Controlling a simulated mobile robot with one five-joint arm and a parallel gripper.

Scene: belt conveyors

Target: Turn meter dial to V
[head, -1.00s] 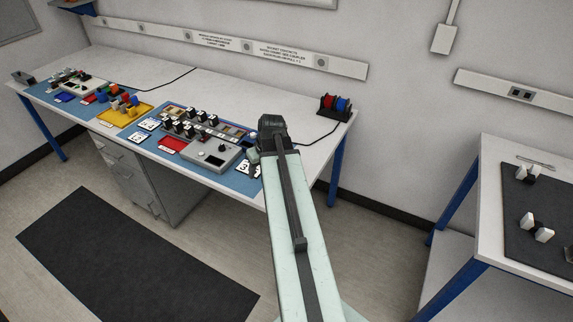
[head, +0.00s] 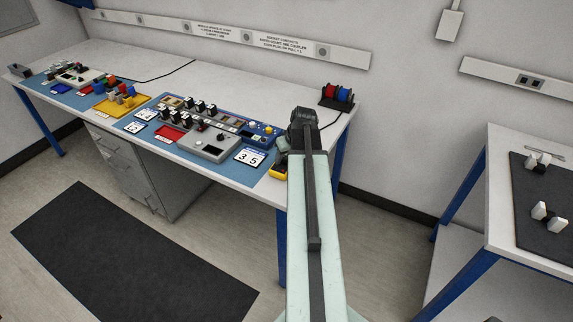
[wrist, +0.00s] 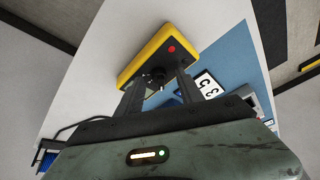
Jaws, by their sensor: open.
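The yellow-cased meter (wrist: 141,57) lies on the bench, with a red spot on its face, in the wrist view. Its black dial (wrist: 157,74) stands up between the fingers of my gripper (wrist: 160,82). The fingers are open, one on each side of the dial; I cannot tell whether either touches it. The dial's marks, including V, are too small to read. In the head view the meter (head: 277,173) shows as a yellow corner at the bench's front edge, mostly behind my arm.
A white card reading 35 (head: 250,157) lies beside the meter on the blue mat (head: 222,176). A grey box with a knob (head: 207,148) and a blue panel stand to the left. Red and blue spools (head: 337,93) sit at the bench's back right.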

